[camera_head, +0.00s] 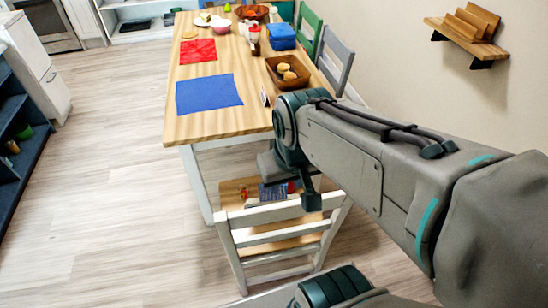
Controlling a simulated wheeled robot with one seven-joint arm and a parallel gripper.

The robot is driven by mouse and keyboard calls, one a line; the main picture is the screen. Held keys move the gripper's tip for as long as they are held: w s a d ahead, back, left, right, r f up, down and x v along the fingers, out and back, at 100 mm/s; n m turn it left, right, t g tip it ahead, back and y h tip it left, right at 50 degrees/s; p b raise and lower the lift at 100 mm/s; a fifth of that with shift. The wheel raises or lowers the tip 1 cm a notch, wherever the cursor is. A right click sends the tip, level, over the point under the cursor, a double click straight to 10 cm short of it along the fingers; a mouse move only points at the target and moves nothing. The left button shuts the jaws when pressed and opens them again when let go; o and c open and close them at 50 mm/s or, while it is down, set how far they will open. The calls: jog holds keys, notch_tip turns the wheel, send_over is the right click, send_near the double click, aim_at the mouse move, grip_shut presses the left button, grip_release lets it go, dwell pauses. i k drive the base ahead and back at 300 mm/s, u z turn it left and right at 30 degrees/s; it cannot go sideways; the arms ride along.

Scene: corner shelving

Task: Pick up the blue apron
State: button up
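No cloth in view is clearly an apron. A flat blue cloth (208,94) lies on the near end of the wooden table (190,128). A blue item (272,191) on the seat of the near chair (236,190) is partly hidden by my arm, so I cannot tell what it is. A folded-looking blue thing (282,36) is farther back on the table. My gripper (311,200) shows only as a dark part at the arm's end, in front of the chair. Its fingers cannot be made out.
A wall shelf (466,36) is at right. The floor at left is clear.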

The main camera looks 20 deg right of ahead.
aim_at(265, 198)
jog(key=z, duration=0.15)
jog(key=i, duration=0.15)
jog(key=z, duration=1.9)
jog(key=k, duration=1.3)
jog(key=u, duration=1.6)
jog(key=i, duration=1)
